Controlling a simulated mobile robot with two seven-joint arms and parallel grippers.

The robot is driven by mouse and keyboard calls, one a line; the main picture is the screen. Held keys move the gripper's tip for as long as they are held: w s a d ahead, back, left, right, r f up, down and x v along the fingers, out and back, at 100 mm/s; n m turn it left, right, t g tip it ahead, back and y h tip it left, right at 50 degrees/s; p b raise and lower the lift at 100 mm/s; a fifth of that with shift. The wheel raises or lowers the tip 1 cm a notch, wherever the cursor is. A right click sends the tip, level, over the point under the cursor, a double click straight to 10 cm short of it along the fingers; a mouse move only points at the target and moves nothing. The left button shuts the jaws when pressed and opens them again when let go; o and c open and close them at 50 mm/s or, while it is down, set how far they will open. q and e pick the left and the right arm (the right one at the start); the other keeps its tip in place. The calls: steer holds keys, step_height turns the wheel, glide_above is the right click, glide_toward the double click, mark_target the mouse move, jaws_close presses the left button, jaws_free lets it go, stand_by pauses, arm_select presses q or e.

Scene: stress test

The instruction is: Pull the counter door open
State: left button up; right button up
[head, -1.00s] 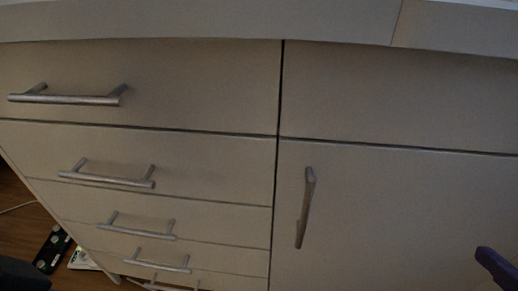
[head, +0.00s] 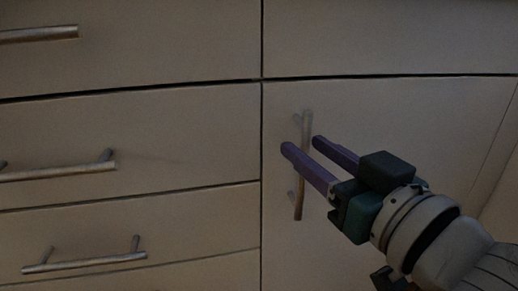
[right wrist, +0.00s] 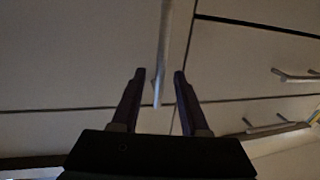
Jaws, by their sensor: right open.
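The counter door (head: 370,105) is a flat beige panel right of the drawers in the head view, and it looks shut. Its vertical metal bar handle (head: 299,208) is near the door's left edge. My right gripper (head: 301,144) is open in front of the handle, its purple fingers pointing at it and hiding the handle's middle part. In the right wrist view the handle (right wrist: 164,50) runs down between the two spread fingertips (right wrist: 159,72). I cannot tell whether a finger touches it. My left gripper is not in view.
A stack of drawers with horizontal bar handles (head: 85,262) is left of the door. A drawer front (head: 390,40) lies above the door. In the right wrist view, drawer handles (right wrist: 295,76) show at the right.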

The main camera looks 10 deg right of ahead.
steer(key=shift+x, duration=0.9)
steer(key=shift+c, duration=0.2)
jaws_close()
stand_by(0.7)
